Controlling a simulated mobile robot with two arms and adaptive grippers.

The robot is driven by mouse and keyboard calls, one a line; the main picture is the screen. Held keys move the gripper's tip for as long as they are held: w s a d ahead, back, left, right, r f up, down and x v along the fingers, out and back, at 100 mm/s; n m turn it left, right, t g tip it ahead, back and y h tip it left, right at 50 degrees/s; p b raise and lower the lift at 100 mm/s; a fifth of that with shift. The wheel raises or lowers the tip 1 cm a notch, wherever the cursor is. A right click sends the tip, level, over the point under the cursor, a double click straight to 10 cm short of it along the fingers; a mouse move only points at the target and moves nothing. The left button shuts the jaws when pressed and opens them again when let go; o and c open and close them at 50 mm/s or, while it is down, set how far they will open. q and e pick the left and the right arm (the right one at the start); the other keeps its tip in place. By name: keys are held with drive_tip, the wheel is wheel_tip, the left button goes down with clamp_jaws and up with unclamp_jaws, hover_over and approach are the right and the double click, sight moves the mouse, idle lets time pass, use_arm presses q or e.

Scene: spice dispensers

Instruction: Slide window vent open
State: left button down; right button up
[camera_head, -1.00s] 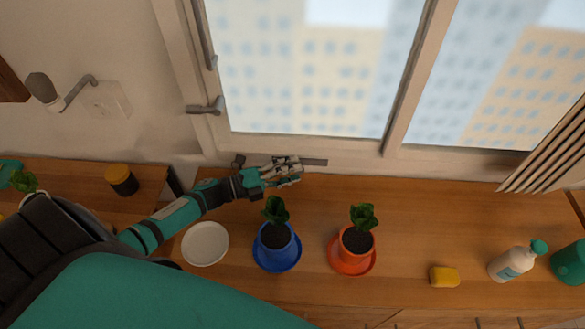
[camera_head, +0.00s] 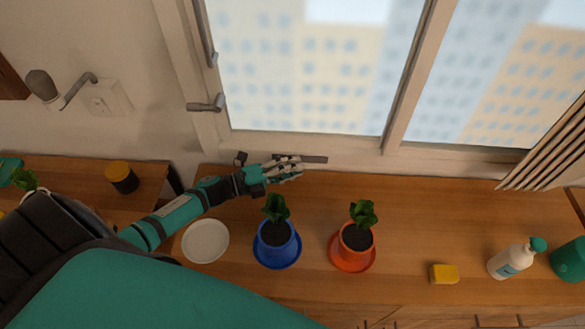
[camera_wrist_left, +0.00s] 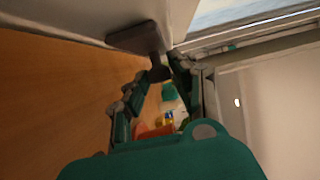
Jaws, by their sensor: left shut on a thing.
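The window vent (camera_head: 316,160) is a dark grey strip on the sill below the window, in the head view. My left gripper (camera_head: 297,169) is just below its middle and hides part of it. In the left wrist view, the vent (camera_wrist_left: 133,36) shows as a grey bar with a tab (camera_wrist_left: 159,72) pointing down from it. The tab sits between the fingers of my left gripper (camera_wrist_left: 160,80), which are shut on it. The exact finger contact is partly in shadow. My right gripper is in neither view.
A blue pot (camera_head: 277,236) and an orange pot (camera_head: 355,239), each with a plant, stand in front of the sill. A white plate (camera_head: 205,242) lies left of them. A yellow sponge (camera_head: 444,274) and a white bottle (camera_head: 511,261) are at the right.

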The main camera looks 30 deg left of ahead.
use_arm(q)
drive_tip(key=w+d, duration=0.2)
drive_tip(key=d, duration=0.3)
drive_tip(key=shift+w+d+b, duration=0.3)
drive_tip(key=shift+d+b, duration=0.05)
drive_tip(key=shift+b, duration=0.05)
drive_tip(key=c, duration=1.5)
unclamp_jaws()
drive_tip(key=shift+c, duration=0.2)
drive_tip(key=o, duration=0.4)
drive_tip(key=shift+w+d, duration=0.15)
drive_tip(key=shift+d, duration=0.05)
drive_tip(key=shift+a, duration=0.1)
drive_tip(key=v, duration=1.2)
